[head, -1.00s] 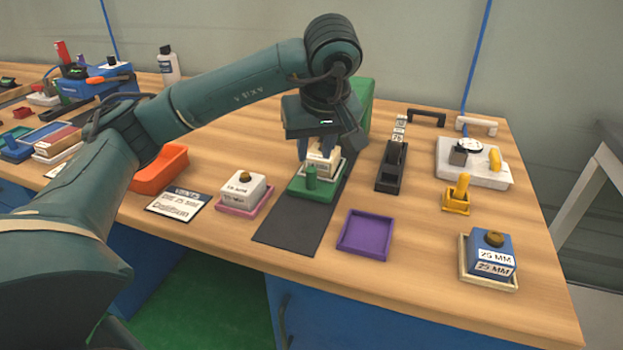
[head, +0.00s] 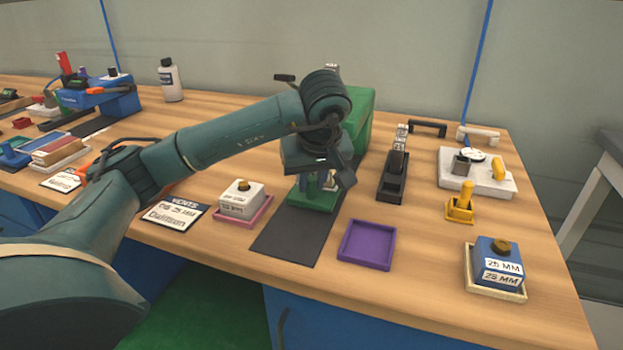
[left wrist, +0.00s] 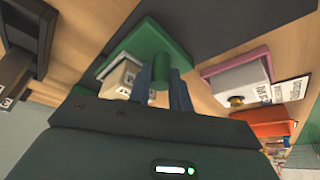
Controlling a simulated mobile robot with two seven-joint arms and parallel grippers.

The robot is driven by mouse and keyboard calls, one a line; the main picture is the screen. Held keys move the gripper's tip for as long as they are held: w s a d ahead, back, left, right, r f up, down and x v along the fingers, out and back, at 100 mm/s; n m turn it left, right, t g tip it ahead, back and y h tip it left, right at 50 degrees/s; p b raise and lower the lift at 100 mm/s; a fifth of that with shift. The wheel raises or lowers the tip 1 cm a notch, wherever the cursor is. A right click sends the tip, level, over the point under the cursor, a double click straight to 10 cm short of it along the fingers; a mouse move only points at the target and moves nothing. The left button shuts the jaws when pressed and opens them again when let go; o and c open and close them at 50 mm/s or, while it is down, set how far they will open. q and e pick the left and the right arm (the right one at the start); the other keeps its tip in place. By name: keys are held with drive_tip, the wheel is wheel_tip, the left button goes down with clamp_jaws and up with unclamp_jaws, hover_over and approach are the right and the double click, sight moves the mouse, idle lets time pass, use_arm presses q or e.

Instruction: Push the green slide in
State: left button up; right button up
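The green slide (head: 318,205) is a shallow tray with an upright green post (head: 312,186). It lies on a dark strip in front of the green housing (head: 359,115). In the left wrist view the slide (left wrist: 150,42) carries a cream block (left wrist: 120,78); in the head view my gripper mostly hides this block. My left gripper (head: 315,182) points down over the slide, its two bluish fingers apart and low beside the post. They also show in the left wrist view (left wrist: 170,88). I cannot tell whether they touch the post. My right gripper is not in view.
The dark strip (head: 285,238) is bare towards the front edge. A purple tray (head: 367,244) lies right of it, and a white block in a pink tray (head: 242,200) left. A black holder (head: 393,178) stands to the right, with a yellow stand (head: 460,205) beyond.

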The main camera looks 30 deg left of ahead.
use_arm(q)
clamp_jaws()
drive_tip(key=w, duration=0.1)
drive_tip(key=w+p, duration=0.1)
drive_tip(key=w, duration=0.1)
drive_tip(key=shift+w+a+r, duration=0.1)
drive_tip(key=shift+w+a, duration=0.2)
drive_tip(key=shift+a, duration=0.1)
drive_tip(key=shift+w+a, duration=0.1)
drive_tip(key=shift+w, duration=0.25)
drive_tip(key=shift+a, duration=0.1)
drive_tip(key=shift+w, duration=0.1)
drive_tip(key=shift+o, duration=1.9)
unclamp_jaws()
drive_tip(key=shift+w, duration=0.1)
